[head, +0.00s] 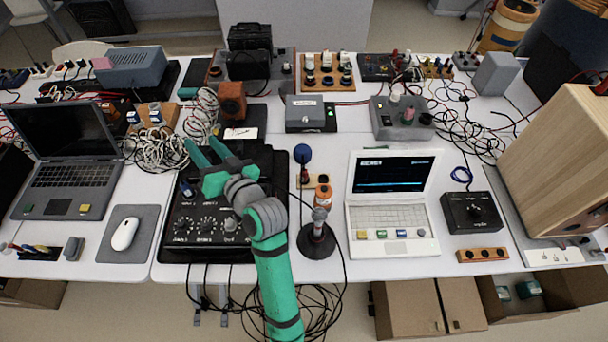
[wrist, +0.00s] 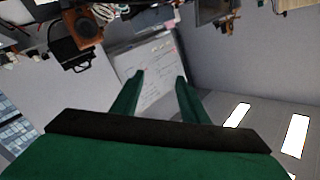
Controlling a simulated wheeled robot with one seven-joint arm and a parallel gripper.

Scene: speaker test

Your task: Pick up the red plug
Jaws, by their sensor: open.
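I cannot tell for certain which thing is the red plug. In the head view, a small red piece (head: 408,115) sits on the grey box (head: 387,128) right of centre, and small red-topped pieces (head: 395,56) stand by the dark box at the back. My green gripper (head: 203,148) is open and empty above the black device with dials (head: 180,232), well left of these. In the wrist view, the gripper (wrist: 156,78) shows two parted fingers with nothing between them.
A laptop (head: 75,176) and mouse (head: 125,233) are left. A microphone stand (head: 317,240), white computer (head: 391,216) and wooden speaker cabinet (head: 555,160) are right. Loose cables (head: 155,148) cover parts of the white tables. The wrist view shows a whiteboard (wrist: 153,62) and walls.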

